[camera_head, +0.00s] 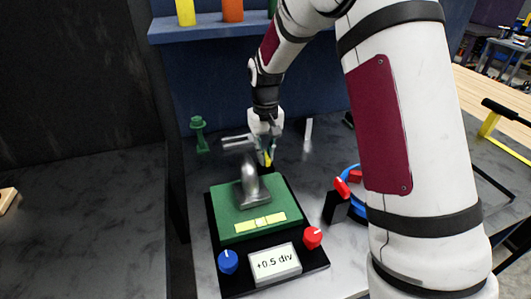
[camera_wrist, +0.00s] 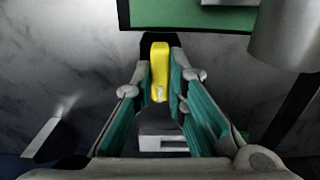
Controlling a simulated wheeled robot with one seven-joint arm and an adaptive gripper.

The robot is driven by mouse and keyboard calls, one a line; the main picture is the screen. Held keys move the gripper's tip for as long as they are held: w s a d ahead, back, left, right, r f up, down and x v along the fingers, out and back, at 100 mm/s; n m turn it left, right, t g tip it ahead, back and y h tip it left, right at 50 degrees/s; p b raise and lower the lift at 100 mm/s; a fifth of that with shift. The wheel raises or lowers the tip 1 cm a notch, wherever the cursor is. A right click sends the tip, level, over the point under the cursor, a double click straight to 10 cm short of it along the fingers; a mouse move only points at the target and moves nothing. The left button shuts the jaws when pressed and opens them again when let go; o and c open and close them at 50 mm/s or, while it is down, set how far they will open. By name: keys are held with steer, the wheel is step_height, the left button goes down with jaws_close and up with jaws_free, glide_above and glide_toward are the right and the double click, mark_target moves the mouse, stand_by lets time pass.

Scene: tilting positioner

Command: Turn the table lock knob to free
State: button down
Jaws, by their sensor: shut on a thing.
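The tilting positioner has a green table (camera_head: 225,205) with a grey curved metal part (camera_head: 252,185) on it and a pale yellow strip at the front. A yellow knob (camera_wrist: 159,60) with a pale tip stands on a black mount at the positioner's back edge. It also shows in the head view (camera_head: 268,160), small and partly hidden. My gripper (camera_head: 266,150) reaches down behind the table. In the wrist view its teal-padded fingers (camera_wrist: 163,75) are shut on the yellow knob, one on each side. No lock or free marking is readable.
A blue knob (camera_head: 228,262), a red knob (camera_head: 313,238) and a display (camera_head: 275,263) reading "+0.5 div" sit along the front of the black base. A green stand (camera_head: 199,133) is at back left. A blue ring-shaped thing with red parts (camera_head: 355,190) is at right.

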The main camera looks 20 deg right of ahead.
stand_by(0.3)
steer(key=c, duration=1.6)
jaws_free()
step_height(320, 180, up, 12)
